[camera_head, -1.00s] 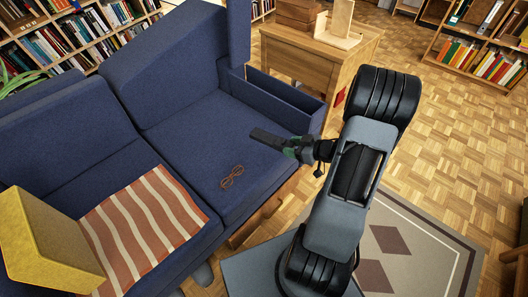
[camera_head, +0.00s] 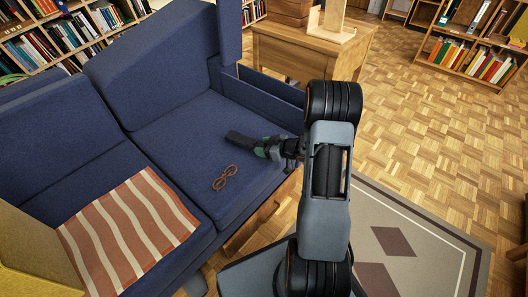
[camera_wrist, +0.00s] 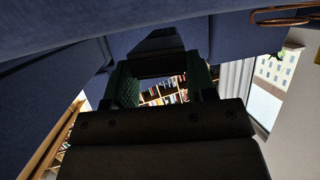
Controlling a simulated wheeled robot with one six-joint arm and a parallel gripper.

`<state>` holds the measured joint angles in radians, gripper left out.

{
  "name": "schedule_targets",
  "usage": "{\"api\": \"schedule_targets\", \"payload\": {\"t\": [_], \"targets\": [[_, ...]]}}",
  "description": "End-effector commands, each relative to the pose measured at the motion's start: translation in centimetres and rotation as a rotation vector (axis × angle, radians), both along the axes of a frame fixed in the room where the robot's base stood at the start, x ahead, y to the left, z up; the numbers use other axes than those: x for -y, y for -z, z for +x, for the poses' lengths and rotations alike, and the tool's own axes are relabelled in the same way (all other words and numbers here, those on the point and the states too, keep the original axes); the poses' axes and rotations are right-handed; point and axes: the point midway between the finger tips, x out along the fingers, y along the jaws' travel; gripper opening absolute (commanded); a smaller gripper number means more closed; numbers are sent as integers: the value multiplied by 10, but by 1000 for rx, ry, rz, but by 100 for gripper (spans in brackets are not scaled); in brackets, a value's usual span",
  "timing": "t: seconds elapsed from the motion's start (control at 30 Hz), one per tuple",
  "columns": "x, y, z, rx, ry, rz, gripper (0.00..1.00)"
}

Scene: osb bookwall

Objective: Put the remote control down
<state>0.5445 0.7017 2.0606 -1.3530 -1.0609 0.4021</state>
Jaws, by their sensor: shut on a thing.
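The dark, long remote control (camera_head: 242,138) is in the jaws of my gripper (camera_head: 268,148), over the right seat of the blue sofa (camera_head: 170,128). It points left, away from the jaws. In the wrist view the remote control (camera_wrist: 158,41) is a dark block beyond the green finger pads of my gripper (camera_wrist: 163,82). The blue seat fills the top of that view, close to the remote. I cannot tell whether the remote touches the cushion.
Brown glasses (camera_head: 224,178) lie on the same seat, just below the remote in the picture. A striped cloth (camera_head: 128,228) covers part of the left seat, near a yellow cushion (camera_head: 35,255). The sofa's armrest (camera_head: 268,97) and a wooden table (camera_head: 308,52) stand behind.

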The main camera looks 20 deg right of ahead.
Motion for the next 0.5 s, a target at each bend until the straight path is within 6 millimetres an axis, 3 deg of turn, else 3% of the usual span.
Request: {"api": "schedule_targets", "payload": {"t": [0.1,0.5], "targets": [[1,18,0,0,2,2,26],[1,20,0,1,1,2,26]]}}
